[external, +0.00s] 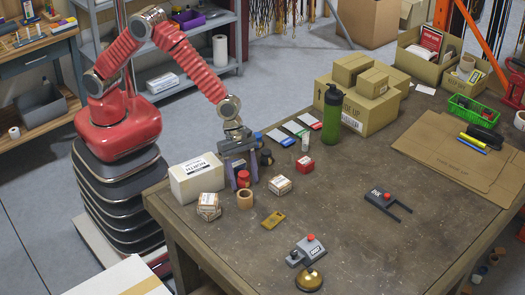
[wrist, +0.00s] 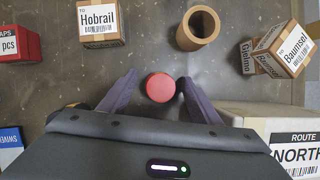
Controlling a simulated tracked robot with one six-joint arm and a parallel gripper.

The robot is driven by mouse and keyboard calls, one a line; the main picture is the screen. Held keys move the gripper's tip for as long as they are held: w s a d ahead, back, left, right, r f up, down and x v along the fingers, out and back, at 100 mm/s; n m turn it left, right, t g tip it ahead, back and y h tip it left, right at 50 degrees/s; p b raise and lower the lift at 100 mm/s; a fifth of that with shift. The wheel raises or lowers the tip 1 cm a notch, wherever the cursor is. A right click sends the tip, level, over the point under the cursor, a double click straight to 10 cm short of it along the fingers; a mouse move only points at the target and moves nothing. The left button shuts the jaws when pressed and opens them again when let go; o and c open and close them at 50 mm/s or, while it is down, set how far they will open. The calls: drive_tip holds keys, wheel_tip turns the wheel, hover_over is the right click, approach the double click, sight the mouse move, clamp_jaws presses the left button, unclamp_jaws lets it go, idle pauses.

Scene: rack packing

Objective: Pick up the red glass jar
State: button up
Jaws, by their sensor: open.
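The red glass jar (external: 243,178) stands on the table, with its round red top (wrist: 160,87) seen from above in the wrist view. My gripper (external: 243,182) is open, pointing down, with one purple finger on each side of the jar. In the wrist view, the fingertips of my gripper (wrist: 158,85) sit left and right of the jar with a gap on both sides. The lower part of the jar is hidden in the wrist view.
A white box (external: 197,180) stands close beside the gripper. A cardboard tube (external: 245,199), small labelled boxes (external: 280,185) and a red box (external: 304,165) are nearby. A green bottle (external: 332,115) stands farther back.

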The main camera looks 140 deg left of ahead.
sight(244, 174)
drive_tip(key=shift+c, duration=0.3)
drive_tip(key=c, duration=1.1)
drive_tip(key=shift+r, duration=0.1)
drive_tip(key=shift+c, duration=0.2)
wheel_tip(244, 174, up, 10)
drive_tip(key=shift+f, duration=0.1)
idle(0.3)
